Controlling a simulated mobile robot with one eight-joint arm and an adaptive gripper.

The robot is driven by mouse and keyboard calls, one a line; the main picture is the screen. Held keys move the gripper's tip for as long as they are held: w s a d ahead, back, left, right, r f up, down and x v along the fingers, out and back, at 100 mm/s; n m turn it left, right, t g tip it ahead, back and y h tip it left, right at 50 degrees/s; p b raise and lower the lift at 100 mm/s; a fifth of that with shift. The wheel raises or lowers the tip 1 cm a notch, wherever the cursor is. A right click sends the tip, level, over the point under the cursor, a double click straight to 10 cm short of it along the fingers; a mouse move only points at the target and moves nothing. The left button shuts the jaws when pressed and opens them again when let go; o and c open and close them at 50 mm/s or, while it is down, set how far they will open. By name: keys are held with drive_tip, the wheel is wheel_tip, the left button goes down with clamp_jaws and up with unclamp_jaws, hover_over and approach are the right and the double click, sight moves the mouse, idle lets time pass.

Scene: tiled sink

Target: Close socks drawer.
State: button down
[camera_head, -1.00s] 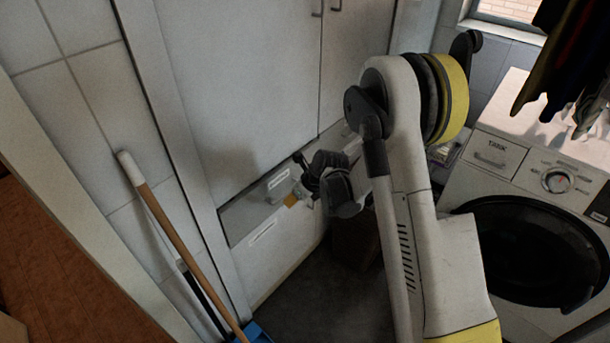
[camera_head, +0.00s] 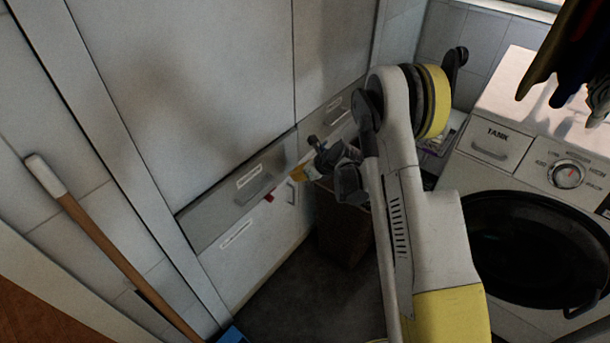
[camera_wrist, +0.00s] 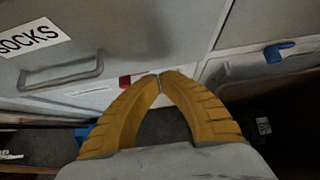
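The socks drawer (camera_wrist: 130,35) fills the upper left of the wrist view, with a white "SOCKS" label and a grey bar handle (camera_wrist: 62,75). In the head view, the grey drawer front (camera_head: 208,222) is low on the left cabinet and looks about level with the doors; I cannot tell whether a small gap is left. My gripper (camera_wrist: 160,74) has its yellow fingertips together with nothing between them. It is right of the handle, near the drawer's lower right end. It also shows in the head view (camera_head: 299,173), apart from the handle.
A lower white panel (camera_head: 225,265) is below the drawer, with a small red item (camera_head: 268,197) near its top. Another drawer (camera_head: 330,112) is to the right. A brown bin (camera_head: 342,232) stands below my gripper. The washing machine (camera_head: 530,170) is right; a broom (camera_head: 110,240) leans left.

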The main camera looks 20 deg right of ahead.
sight(282, 164)
drive_tip(key=shift+w+a+r+b, duration=0.1)
drive_tip(key=shift+w+a+b, duration=0.15)
drive_tip(key=shift+w+a, duration=0.4)
drive_tip(key=shift+w+a+r+b, duration=0.1)
drive_tip(key=shift+w+a+b, duration=0.25)
drive_tip(key=shift+w, duration=0.5)
drive_tip(key=shift+w+a, duration=0.95)
drive_tip(key=shift+w, duration=0.2)
